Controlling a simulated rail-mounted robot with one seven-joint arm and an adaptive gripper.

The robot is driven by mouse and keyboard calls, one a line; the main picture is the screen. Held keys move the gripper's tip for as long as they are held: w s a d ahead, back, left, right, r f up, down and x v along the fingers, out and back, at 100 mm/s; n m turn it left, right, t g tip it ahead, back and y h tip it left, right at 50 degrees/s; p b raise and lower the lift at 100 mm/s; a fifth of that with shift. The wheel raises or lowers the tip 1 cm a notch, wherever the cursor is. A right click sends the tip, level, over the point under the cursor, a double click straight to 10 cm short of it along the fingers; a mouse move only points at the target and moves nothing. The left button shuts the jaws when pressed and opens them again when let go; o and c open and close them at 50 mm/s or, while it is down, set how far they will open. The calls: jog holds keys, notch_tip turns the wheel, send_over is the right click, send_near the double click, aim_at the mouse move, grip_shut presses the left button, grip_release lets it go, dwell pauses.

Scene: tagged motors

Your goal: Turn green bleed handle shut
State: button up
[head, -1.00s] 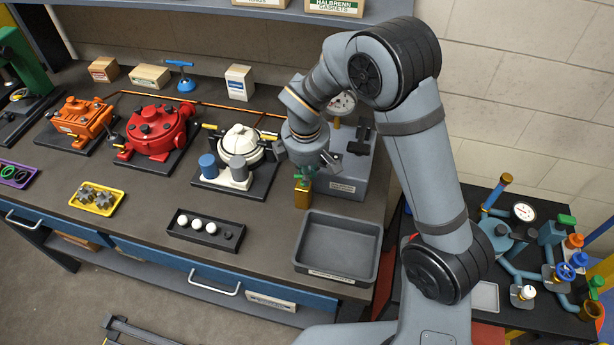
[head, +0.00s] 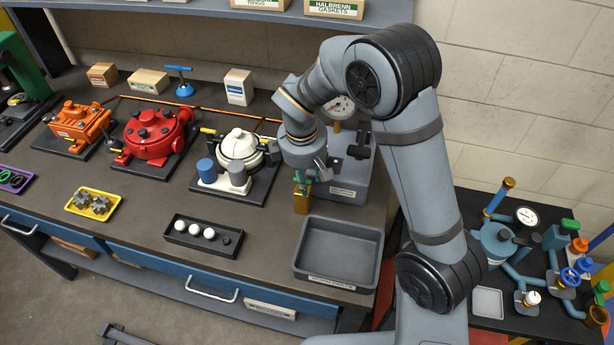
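A small green handle (head: 305,188) sits on top of a brass valve block (head: 301,205) at the front left of a grey bench unit with a gauge. Only a sliver of the green shows; the rest is hidden by my gripper. My gripper (head: 303,179) points down right over the handle, with its fingers at the handle's height. The fingers are small and partly hidden, so I cannot tell whether they touch or grip it. The handle's exact angle is also hidden.
The grey unit (head: 348,190) stands behind and right of the valve. An empty grey tray (head: 338,285) lies in front. A white pump (head: 240,147) stands to the left. A black tray with white balls (head: 176,238) lies front left. Pipework with other valves (head: 497,240) stands at right.

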notch_tip(320, 180, up, 12)
jog(key=s, duration=0.2)
jog(key=shift+a, duration=0.35)
jog(key=shift+s+f, duration=0.1)
jog(key=shift+f, duration=0.05)
jog(key=f, duration=0.3)
jog(key=w+f, duration=0.1)
jog(key=f, duration=0.3)
jog(key=w+f, duration=0.1)
jog(key=f, duration=0.3)
jog(key=shift+d+f, duration=0.1)
jog(key=shift+d, duration=0.25)
jog(key=shift+w+n+p, duration=0.25)
jog(key=shift+n+p, duration=0.65)
jog(key=shift+p, duration=0.3)
jog(key=shift+n+p, duration=0.45)
jog(key=shift+n, duration=0.15)
jog(key=shift+f+y, duration=0.2)
jog(key=shift+y, duration=0.1)
jog(key=shift+n, duration=0.3)
